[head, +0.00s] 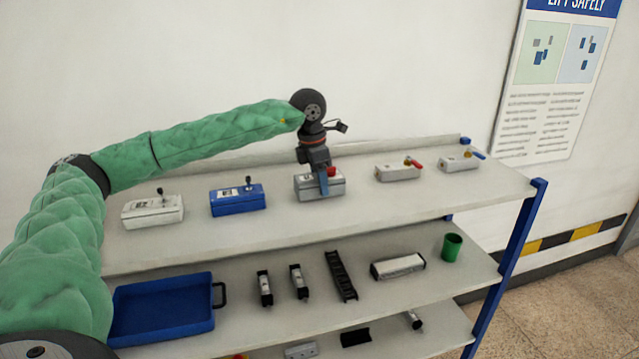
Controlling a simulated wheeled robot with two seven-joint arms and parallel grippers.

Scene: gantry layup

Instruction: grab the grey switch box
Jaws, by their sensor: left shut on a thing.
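The grey switch box (303,191) sits on the top shelf, in the middle of a row, with a red knob on its top right part. My left gripper (324,184) reaches down over it from above and is shut on it. One finger shows in front of the box's near face; the other finger is hidden. The box appears to rest on the shelf, though I cannot tell whether it is slightly raised. My right gripper is not in view.
On the top shelf (420,205) stand a whitish box (152,212) and a blue box (237,201) with black levers to the left, and grey valve blocks with red (397,173) and blue (458,164) levers to the right. The shelf below holds a blue tray (165,310) and green cup (451,247).

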